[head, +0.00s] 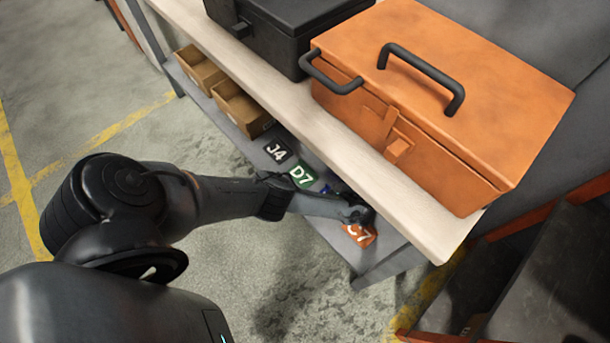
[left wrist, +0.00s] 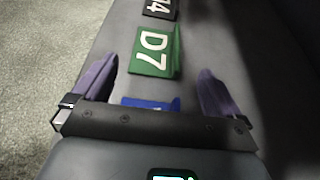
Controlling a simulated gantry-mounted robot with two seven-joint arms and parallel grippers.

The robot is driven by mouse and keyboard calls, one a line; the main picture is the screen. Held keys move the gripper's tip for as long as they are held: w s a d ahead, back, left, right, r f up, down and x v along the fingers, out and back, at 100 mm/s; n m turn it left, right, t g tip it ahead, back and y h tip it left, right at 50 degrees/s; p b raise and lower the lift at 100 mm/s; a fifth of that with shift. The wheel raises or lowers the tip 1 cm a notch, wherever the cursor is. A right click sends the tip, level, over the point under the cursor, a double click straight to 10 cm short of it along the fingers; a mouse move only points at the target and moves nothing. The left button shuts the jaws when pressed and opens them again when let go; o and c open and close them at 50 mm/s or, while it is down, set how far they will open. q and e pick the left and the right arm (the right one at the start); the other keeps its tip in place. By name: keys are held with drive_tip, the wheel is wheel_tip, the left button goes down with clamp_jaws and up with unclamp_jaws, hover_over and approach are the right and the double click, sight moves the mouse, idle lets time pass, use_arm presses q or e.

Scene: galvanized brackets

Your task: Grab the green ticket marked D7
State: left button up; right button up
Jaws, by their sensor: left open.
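The green ticket marked D7 (head: 300,176) lies on the grey lower shelf, between a black J4 ticket (head: 277,151) and a blue ticket (head: 327,189). My left gripper (head: 352,207) is low at the shelf, near the blue ticket and an orange ticket (head: 358,234) ending in 7. In the left wrist view my left gripper (left wrist: 156,75) is open and empty, with the blue ticket (left wrist: 150,104) partly hidden by its body. My right gripper is not in view.
The pale bench top (head: 290,110) overhangs the lower shelf (head: 232,133). It carries an orange toolbox (head: 480,85) and a black case (head: 270,35). Cardboard bins (head: 240,105) stand on the shelf beyond the J4 ticket. Open floor lies left of the shelf.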

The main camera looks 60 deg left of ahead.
sight(305, 178)
use_arm(q)
drive_tip(key=x, duration=0.4)
drive_tip(key=shift+s+b, duration=0.1)
drive_tip(key=shift+b, duration=0.3)
drive_tip(key=shift+s+a+f+b, duration=0.15)
drive_tip(key=shift+a+f+b, duration=0.05)
drive_tip(key=shift+a+b, duration=0.15)
drive_tip(key=b+x, duration=0.1)
drive_tip(key=x, duration=0.3)
drive_tip(key=shift+s+b, duration=0.2)
drive_tip(key=shift+b, duration=0.2)
drive_tip(key=shift+a, duration=0.25)
drive_tip(key=shift+r, duration=0.1)
drive_tip(key=shift+w+d, duration=0.1)
drive_tip(key=shift+d, duration=0.05)
drive_tip(key=c, duration=0.9)
drive_tip(key=shift+r, duration=0.1)
